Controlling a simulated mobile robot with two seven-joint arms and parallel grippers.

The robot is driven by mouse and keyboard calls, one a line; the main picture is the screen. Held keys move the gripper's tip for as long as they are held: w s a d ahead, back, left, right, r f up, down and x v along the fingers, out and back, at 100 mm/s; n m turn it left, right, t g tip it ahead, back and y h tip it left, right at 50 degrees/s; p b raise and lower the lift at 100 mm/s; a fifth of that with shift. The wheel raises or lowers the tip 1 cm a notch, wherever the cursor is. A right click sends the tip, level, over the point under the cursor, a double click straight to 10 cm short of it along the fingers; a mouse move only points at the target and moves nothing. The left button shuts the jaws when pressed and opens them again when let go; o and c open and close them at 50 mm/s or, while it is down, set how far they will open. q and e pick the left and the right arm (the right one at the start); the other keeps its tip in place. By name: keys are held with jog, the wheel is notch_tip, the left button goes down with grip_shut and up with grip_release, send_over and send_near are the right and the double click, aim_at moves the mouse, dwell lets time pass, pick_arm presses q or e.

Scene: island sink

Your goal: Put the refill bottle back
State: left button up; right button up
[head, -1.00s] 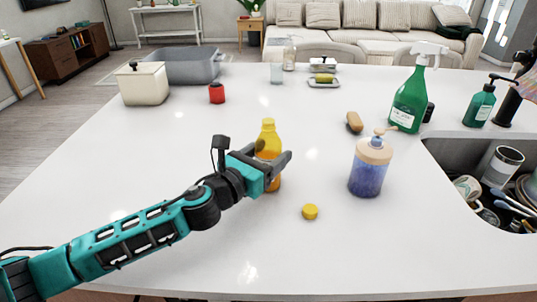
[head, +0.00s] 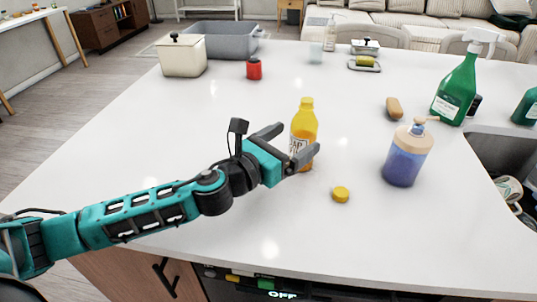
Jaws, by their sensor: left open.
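The refill bottle, most likely the yellow-orange bottle with a white label (head: 304,118), stands upright on the white island counter. My left gripper (head: 298,142) is open at the bottle's left side. One finger lies behind or beside it and the other in front of its lower part. I cannot tell if the fingers touch it. A yellow cap (head: 341,195) lies on the counter just in front of the bottle. A pump dispenser with blue-purple liquid (head: 405,163) stands to the right. My right gripper is not in view.
A green spray bottle (head: 455,92), a brown brush or sponge (head: 394,108) and the sink (head: 503,157) are at the right. A red jar (head: 254,69), a cream canister (head: 182,58) and a grey tub (head: 229,42) stand at the back left. The counter's left middle is clear.

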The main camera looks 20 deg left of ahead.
pick_arm(q)
jog(key=b+v, duration=0.1)
jog(key=v, duration=0.5)
jog(key=shift+f, duration=0.15)
jog(key=shift+s+a+r, duration=0.2)
jog(key=shift+s+a, duration=0.05)
jog(key=shift+s, duration=0.6)
